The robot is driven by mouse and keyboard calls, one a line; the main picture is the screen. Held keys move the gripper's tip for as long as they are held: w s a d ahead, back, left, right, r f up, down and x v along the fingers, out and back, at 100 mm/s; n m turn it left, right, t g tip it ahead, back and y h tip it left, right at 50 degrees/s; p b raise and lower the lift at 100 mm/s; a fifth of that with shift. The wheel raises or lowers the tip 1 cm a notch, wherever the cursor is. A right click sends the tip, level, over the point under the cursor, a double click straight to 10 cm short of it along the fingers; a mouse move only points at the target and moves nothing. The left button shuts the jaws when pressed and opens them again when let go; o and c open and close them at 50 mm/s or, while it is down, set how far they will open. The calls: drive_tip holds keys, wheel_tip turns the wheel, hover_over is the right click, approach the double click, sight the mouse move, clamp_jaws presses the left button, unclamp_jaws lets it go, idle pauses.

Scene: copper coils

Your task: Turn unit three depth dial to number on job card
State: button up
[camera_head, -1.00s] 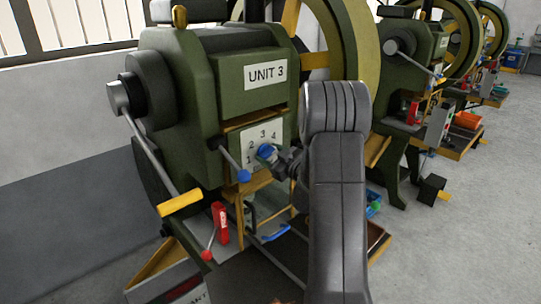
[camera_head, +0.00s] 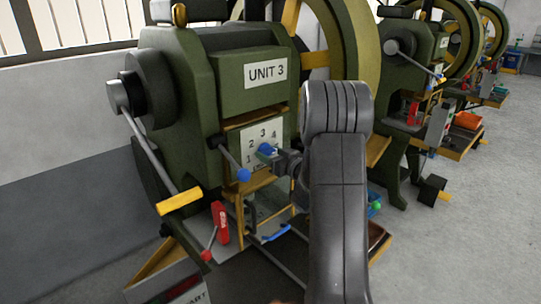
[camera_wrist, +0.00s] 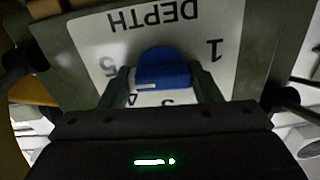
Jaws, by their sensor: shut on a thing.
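The blue depth dial (camera_head: 266,149) sits on a white number plate (camera_head: 254,136) on the front of the green machine labelled unit 3. My gripper (camera_head: 273,153) is at the dial. In the wrist view the blue dial (camera_wrist: 163,66) stands between my two fingers, which are shut on its sides. The plate (camera_wrist: 215,20) appears upside down there, with DEPTH, 5 at left and 1 at right. A short white mark lies on the dial's left part. I cannot tell which number it points to. No job card is recognisable.
A blue-knobbed lever (camera_head: 243,174) sticks out just left of the dial. A long yellow-handled lever (camera_head: 180,202) and a red part (camera_head: 220,221) are lower left. A yellow-edged opening lies below the plate. Similar machines stand behind at right, with open grey floor.

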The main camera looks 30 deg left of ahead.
drive_tip(key=shift+m, duration=0.6)
drive_tip(key=o, duration=1)
drive_tip(key=shift+d, duration=0.1)
drive_tip(key=b+v, duration=0.3)
drive_tip(key=v, duration=1)
drive_tip(key=shift+s+d, duration=0.1)
drive_tip(key=shift+d, duration=0.2)
drive_tip(key=p+x, duration=0.3)
drive_tip(key=x, duration=1.1)
drive_tip(key=shift+s, duration=0.1)
drive_tip(key=shift+d, duration=0.1)
